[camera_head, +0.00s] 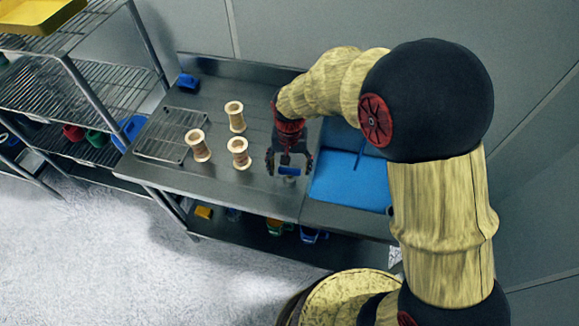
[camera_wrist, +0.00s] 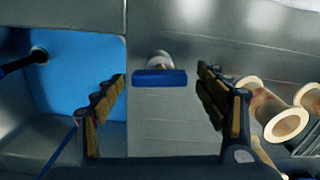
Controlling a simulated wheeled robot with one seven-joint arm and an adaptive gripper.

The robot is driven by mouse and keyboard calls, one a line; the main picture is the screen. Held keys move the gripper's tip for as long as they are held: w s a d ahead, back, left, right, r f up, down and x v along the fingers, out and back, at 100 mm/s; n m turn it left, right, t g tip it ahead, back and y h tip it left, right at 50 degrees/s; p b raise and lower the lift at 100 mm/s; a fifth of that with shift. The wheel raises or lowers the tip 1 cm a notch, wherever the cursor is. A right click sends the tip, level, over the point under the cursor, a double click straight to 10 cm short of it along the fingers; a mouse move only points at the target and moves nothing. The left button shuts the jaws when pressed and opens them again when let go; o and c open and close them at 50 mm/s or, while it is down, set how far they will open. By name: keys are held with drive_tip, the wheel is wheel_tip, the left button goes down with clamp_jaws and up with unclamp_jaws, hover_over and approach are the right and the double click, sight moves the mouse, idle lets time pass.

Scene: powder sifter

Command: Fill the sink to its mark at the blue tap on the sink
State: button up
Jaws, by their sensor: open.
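The sink (camera_head: 345,185) is at the right of the metal counter, and its inside shows flat bright blue; it is also at the left of the wrist view (camera_wrist: 75,75). I cannot make out a mark or a water level. A blue tap handle (camera_head: 289,170), a short bar on a pale metal stem, stands on the counter just left of the sink. In the wrist view the blue handle (camera_wrist: 160,77) lies between my fingers, with a gap on both sides. My gripper (camera_head: 288,163) is open, pointing down over the handle. My arm hides part of the sink.
Several pale wooden spools (camera_head: 238,153) stand on the counter left of my gripper, near a wire rack (camera_head: 172,134). A blue object (camera_head: 188,83) sits at the back left corner. A dark spout (camera_wrist: 38,54) reaches over the sink. Wire shelves (camera_head: 110,85) stand at the left.

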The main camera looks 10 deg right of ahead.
sight(290, 169)
wheel_tip(290, 169, up, 12)
idle(0.7)
